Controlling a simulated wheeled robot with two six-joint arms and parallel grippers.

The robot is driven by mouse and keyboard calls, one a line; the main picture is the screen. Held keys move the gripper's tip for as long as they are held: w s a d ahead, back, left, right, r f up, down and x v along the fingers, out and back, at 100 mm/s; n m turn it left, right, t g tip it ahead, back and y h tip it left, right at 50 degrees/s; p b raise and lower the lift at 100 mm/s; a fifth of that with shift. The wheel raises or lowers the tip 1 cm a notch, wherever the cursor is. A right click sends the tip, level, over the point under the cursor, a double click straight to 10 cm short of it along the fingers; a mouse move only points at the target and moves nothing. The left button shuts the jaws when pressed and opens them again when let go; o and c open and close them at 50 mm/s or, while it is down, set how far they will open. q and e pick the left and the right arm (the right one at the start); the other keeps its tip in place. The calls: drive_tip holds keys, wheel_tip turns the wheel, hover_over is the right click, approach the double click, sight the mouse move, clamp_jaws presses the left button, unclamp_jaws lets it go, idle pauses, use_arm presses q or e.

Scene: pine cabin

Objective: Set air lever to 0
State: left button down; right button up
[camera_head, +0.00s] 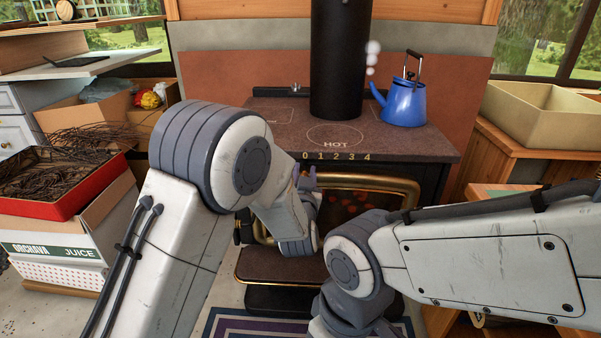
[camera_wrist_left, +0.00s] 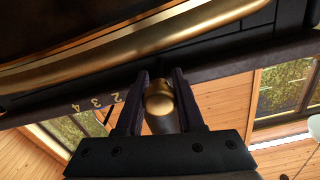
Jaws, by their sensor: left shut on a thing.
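The black stove (camera_head: 430,185) has a brass scale (camera_head: 336,156) marked 0 to 4 along its top front edge. The air lever ends in a round brass knob (camera_wrist_left: 158,98) in the left wrist view. My left gripper (camera_wrist_left: 160,84) is shut on this knob, one dark finger on each side. In the left wrist view the 2, 3 and 4 show upside down left of the fingers. The 0 and 1 are hidden there, and the exact mark at the lever cannot be told. In the head view my left arm hides the lever. My right gripper is out of view.
A blue kettle (camera_head: 404,104) stands on the stove top, right of the black flue pipe (camera_head: 340,60). The brass-framed stove door (camera_head: 395,182) is just below the scale. A red tray of twigs (camera_head: 62,205) stands on a box at left; an open beige box (camera_head: 545,115) is at right.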

use_arm(q)
drive_tip(key=shift+a, duration=0.25)
drive_tip(key=c, duration=0.5)
unclamp_jaws()
drive_tip(key=shift+a, duration=0.1)
drive_tip(key=shift+s, duration=0.25)
drive_tip(key=shift+s+a+p, duration=0.15)
drive_tip(key=shift+s+p, duration=0.4)
drive_tip(key=shift+s, duration=1.95)
drive_tip(key=shift+s+a+p, duration=0.15)
drive_tip(key=shift+s+p, duration=0.35)
drive_tip(key=shift+s, duration=1.95)
